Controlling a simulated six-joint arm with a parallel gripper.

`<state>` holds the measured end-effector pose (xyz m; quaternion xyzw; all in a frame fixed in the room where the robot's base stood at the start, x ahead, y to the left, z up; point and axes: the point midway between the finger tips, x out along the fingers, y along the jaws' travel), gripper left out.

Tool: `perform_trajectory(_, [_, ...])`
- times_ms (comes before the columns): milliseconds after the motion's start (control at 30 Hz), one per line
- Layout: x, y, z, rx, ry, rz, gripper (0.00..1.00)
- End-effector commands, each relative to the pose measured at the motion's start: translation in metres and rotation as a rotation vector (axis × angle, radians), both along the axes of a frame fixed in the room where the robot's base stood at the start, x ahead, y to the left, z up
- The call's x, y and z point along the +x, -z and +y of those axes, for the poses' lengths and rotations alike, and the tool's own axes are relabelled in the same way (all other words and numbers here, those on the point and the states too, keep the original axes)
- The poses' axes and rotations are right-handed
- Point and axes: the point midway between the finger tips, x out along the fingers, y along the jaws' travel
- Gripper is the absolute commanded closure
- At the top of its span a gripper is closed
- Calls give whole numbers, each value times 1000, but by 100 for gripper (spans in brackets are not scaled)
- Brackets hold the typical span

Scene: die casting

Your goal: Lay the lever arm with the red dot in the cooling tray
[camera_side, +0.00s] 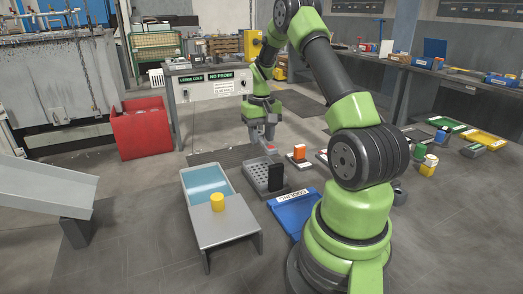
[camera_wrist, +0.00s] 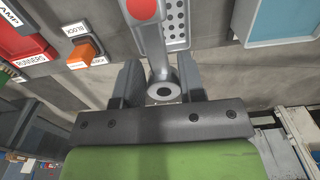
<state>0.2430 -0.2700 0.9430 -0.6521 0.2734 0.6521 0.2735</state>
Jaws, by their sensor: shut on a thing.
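My gripper (camera_wrist: 161,95) is shut on the grey lever arm (camera_wrist: 153,45), around its end with the round bored boss. The red dot (camera_wrist: 143,8) is on the arm's far end, at the top edge of the wrist view. In the side view my gripper (camera_side: 269,135) is above the floor-level work area with the lever arm below it, small and hard to make out.
An upright black block (camera_side: 276,177) stands at the perforated tray's right side. A light-blue basin (camera_side: 206,182) with a yellow cylinder (camera_side: 217,201) before it is to the left. A blue tray (camera_side: 293,211) lies in front.

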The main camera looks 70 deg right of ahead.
Motion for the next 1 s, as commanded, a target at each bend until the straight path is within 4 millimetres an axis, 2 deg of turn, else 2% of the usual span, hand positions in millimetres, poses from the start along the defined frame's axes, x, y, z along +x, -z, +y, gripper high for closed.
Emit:
perform_trajectory(300, [-2,-60,0,-4,16,-2,98])
perform_trajectory(467, [-28,-59,6,-1,224,2,98])
perform_trajectory(667, [-68,-61,21,0,564,4,98])
perform_trajectory(800, [-101,-61,40,-1,864,4,98])
perform_trajectory(1000, [-135,-59,66,-1,1200,2,98])
